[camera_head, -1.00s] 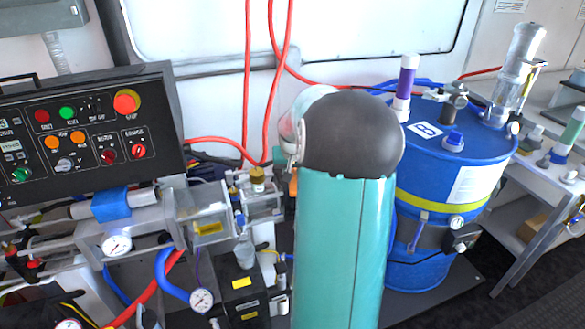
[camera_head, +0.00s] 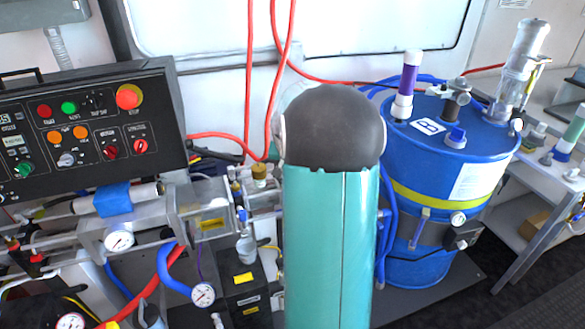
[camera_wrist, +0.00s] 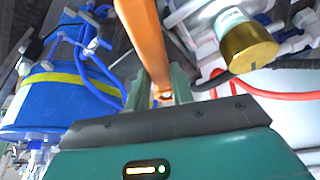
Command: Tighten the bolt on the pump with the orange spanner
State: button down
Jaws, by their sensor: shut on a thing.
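The orange spanner (camera_wrist: 143,38) shows in the wrist view, its shaft running up out of the top edge. My gripper (camera_wrist: 162,92) is shut on the spanner, with a finger on each side of its lower end. The spanner's far end is out of view. In the head view my own arm hides the gripper and the spanner. The pump assembly (camera_head: 210,208) stands left of my arm in the head view, partly hidden by it. I cannot make out the bolt in either view.
A brass-coloured cylinder (camera_wrist: 248,45) is close to the right of the spanner. The blue drum (camera_head: 440,160) stands to the right, with blue hoses beside it. A black control panel (camera_head: 85,130) is at the left. Red hoses (camera_head: 247,80) hang behind my arm.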

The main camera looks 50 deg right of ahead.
jog(key=shift+w+a+m+g, duration=0.2)
jog(key=shift+w+m+g, duration=0.25)
jog(key=shift+m, duration=0.45)
jog(key=shift+w+a+m+h, duration=0.15)
jog(key=shift+w+m+h, duration=0.2)
jog(key=shift+m, duration=0.15)
jog(key=shift+w+m+g, duration=0.1)
jog(key=shift+m+g, duration=0.15)
jog(key=shift+m, duration=0.15)
jog(key=shift+w+a+m+g, duration=0.1)
jog(key=shift+w+m+g, duration=0.35)
jog(key=shift+m, duration=0.45)
jog(key=shift+w, duration=0.1)
